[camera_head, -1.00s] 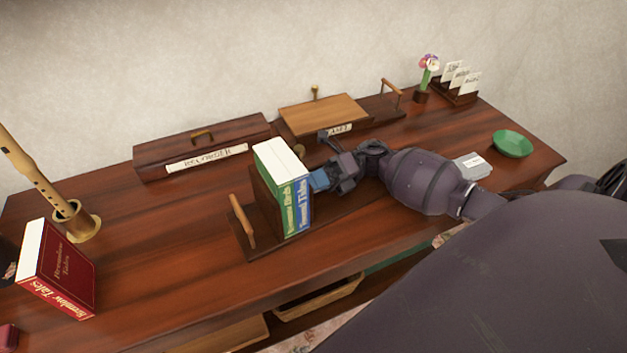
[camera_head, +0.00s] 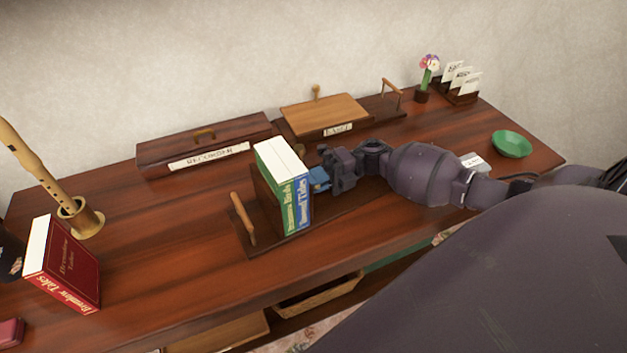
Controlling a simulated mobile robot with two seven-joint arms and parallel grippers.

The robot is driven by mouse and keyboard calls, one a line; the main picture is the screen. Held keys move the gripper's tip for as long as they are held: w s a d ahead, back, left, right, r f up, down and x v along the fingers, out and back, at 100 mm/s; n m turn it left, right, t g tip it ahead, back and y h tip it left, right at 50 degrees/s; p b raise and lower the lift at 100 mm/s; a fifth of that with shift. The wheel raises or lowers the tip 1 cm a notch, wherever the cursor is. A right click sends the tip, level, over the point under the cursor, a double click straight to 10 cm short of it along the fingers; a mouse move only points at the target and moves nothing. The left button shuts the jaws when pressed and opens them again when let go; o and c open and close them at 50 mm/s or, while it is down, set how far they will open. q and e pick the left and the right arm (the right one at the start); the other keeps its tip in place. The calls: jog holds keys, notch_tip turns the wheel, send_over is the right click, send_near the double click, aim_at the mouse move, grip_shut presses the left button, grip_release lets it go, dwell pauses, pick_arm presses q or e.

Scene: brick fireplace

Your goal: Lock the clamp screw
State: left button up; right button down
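A book rack (camera_head: 262,238) stands on the table, holding a green book (camera_head: 290,208) and a blue book (camera_head: 304,205) upright side by side. A wooden handle bar (camera_head: 243,218) is at its left end. My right gripper (camera_head: 324,172) is at the right side of the books, close to a small blue piece (camera_head: 319,176). Whether its fingers are closed on anything is too small to tell. I cannot make out the clamp screw; the gripper and books cover the right part of the rack. My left gripper is not in view.
A recorder box (camera_head: 206,143) and a wooden-lidded stand (camera_head: 322,114) are behind. A red book (camera_head: 70,268) and a recorder in a brass holder (camera_head: 78,216) are left. A green bowl (camera_head: 511,144), flower vase (camera_head: 422,94) and card holder (camera_head: 456,94) are right. The table's left middle is clear.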

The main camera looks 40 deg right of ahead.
jog(key=c, duration=1.2)
grip_release()
jog(key=shift+o, duration=0.2)
jog(key=shift+d, duration=0.35)
jog(key=d, duration=0.3)
jog(key=s+d+b, duration=0.1)
jog(key=d, duration=0.5)
jog(key=shift+s+f, duration=0.1)
jog(key=shift+s, duration=0.05)
jog(key=shift+d, duration=0.5)
